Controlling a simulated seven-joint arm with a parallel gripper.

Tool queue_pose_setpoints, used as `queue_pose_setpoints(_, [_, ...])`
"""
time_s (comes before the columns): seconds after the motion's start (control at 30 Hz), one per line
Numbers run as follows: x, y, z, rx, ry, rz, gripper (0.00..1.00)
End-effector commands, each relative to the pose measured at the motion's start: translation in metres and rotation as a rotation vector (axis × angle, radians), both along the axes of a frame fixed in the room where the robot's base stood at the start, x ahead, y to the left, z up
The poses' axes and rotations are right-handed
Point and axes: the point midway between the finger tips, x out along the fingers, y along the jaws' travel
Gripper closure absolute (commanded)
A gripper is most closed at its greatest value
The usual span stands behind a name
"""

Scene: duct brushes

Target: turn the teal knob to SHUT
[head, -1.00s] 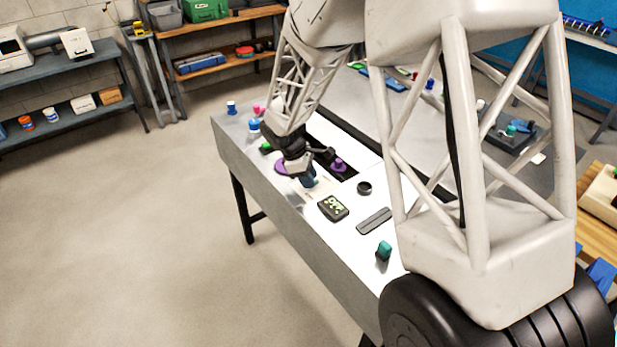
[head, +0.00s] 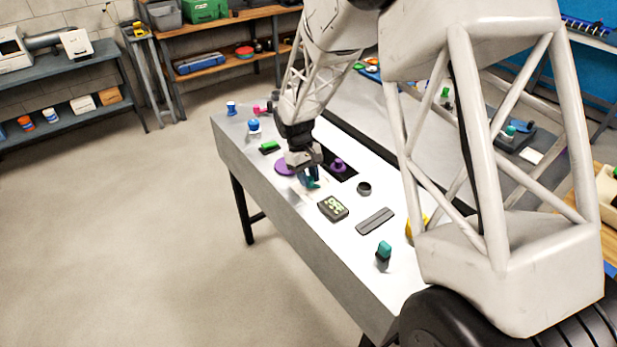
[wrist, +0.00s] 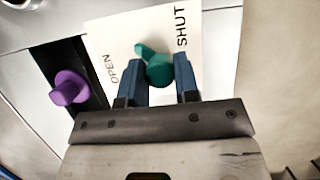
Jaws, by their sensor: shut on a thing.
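The teal knob (wrist: 158,70) sits on a white label plate (wrist: 118,48) in the wrist view, between my gripper's (wrist: 160,64) two blue fingers, which are shut on it. Its pointer tip sticks out past the fingers toward the upper left, between the printed words. OPEN is printed at the left of the plate and SHUT at the right. In the head view my gripper (head: 309,180) reaches down to the bench's near side, and the teal knob (head: 314,184) shows partly at its fingers.
A purple knob (wrist: 69,88) stands on a dark strip left of the plate. On the bench (head: 290,235) are a dark box with green marks (head: 333,208), a grey bar (head: 375,221), a black ring (head: 364,188) and another teal-topped piece (head: 383,252).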

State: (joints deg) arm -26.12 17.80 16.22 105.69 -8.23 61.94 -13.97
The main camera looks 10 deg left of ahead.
Motion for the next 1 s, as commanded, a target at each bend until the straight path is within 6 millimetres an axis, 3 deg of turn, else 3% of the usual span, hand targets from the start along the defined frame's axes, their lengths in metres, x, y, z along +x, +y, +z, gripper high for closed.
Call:
queue_pose_setpoints(0.6, [0.0009,-0.0025,0.0005,0.000,0.000,-0.570,0.95])
queue_pose_setpoints(1.0, [0.0009,-0.0024,-0.0001,0.001,-0.001,-0.770,0.95])
